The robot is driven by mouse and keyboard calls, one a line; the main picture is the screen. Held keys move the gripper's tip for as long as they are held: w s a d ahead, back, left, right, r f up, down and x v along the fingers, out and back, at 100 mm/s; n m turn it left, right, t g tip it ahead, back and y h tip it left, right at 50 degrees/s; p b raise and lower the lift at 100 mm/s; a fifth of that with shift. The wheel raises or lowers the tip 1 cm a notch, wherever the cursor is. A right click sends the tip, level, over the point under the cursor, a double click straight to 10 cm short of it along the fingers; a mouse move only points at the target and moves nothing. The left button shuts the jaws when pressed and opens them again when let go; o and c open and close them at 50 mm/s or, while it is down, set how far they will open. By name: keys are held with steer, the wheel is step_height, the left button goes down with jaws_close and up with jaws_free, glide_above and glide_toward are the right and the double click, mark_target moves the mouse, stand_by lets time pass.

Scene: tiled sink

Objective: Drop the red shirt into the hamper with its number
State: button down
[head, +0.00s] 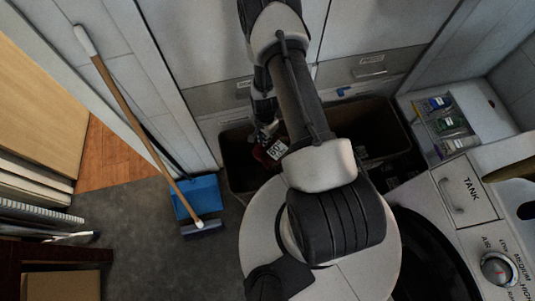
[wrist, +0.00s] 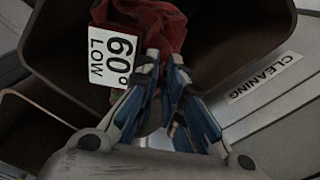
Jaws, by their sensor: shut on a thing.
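The red shirt (wrist: 157,22) hangs bunched in my gripper (wrist: 163,66), whose blue-and-grey fingers are shut on it. A white tag (wrist: 110,55) reading "60° LOW" shows beside the shirt. In the head view the red shirt (head: 261,154) and its tag (head: 277,149) appear over the opening of the left dark brown hamper (head: 236,162). A second dark hamper (head: 388,117) stands to its right, partly behind my arm. In the wrist view, brown hamper walls (wrist: 232,38) surround the shirt. I cannot read any number on the hampers. The shirt's height above the hamper is unclear.
A broom (head: 140,118) leans beside a blue dustpan (head: 200,196) at left. A tray of bottles (head: 445,122) and a washer panel with a TANK drawer (head: 466,192) are at right. A "CLEANING" label (wrist: 265,79) shows on a grey surface.

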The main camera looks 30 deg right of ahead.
steer(key=shift+f+b, duration=0.45)
steer(key=shift+f, duration=0.4)
steer(key=shift+r, duration=0.1)
steer(key=c, duration=1.6)
jaws_free()
steer(key=shift+c, duration=0.2)
step_height(320, 180, up, 12)
